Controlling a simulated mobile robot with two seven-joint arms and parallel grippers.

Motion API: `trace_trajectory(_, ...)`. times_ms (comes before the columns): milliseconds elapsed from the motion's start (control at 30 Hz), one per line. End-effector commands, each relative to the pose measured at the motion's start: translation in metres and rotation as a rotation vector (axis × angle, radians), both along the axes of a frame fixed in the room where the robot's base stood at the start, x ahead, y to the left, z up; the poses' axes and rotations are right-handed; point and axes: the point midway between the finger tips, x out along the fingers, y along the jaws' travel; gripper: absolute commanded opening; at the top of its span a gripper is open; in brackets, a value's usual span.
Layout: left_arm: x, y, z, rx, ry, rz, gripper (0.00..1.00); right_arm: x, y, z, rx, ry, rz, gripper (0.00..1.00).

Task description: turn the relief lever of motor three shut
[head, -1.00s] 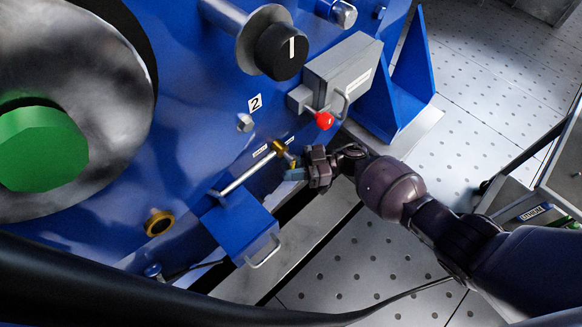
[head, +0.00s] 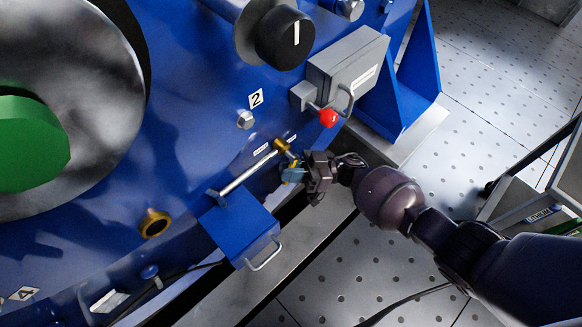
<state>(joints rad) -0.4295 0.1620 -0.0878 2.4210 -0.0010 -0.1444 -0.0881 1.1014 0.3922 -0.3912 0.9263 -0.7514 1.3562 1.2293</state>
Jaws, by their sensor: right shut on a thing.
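A small blue-grey lever (head: 293,174) hangs below a brass fitting (head: 281,146) at the end of a silver pipe (head: 247,173), in the middle of the head view. My right gripper (head: 301,172) comes in from the right and is shut on this lever. The fingers hide part of it, so its exact angle is hard to tell. My left gripper is not in view.
A blue box with a wire handle (head: 240,226) sits just below the pipe. A grey box (head: 346,72) with a red knob (head: 328,118) is above my gripper. A black dial (head: 285,38) sticks out higher up. Perforated floor (head: 345,270) lies open at lower right.

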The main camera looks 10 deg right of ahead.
Motion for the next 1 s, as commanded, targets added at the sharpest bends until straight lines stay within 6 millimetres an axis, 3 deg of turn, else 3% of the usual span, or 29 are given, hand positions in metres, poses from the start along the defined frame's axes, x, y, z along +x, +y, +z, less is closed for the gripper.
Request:
trace_trajectory(400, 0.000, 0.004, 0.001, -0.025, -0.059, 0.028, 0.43, -0.007, 0.007, 0.002, 0.208, 0.156, -0.001, 0.00)
trace_trajectory(1000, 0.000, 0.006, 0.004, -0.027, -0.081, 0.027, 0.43, -0.007, 0.009, 0.006, 0.263, 0.195, -0.001, 0.00)
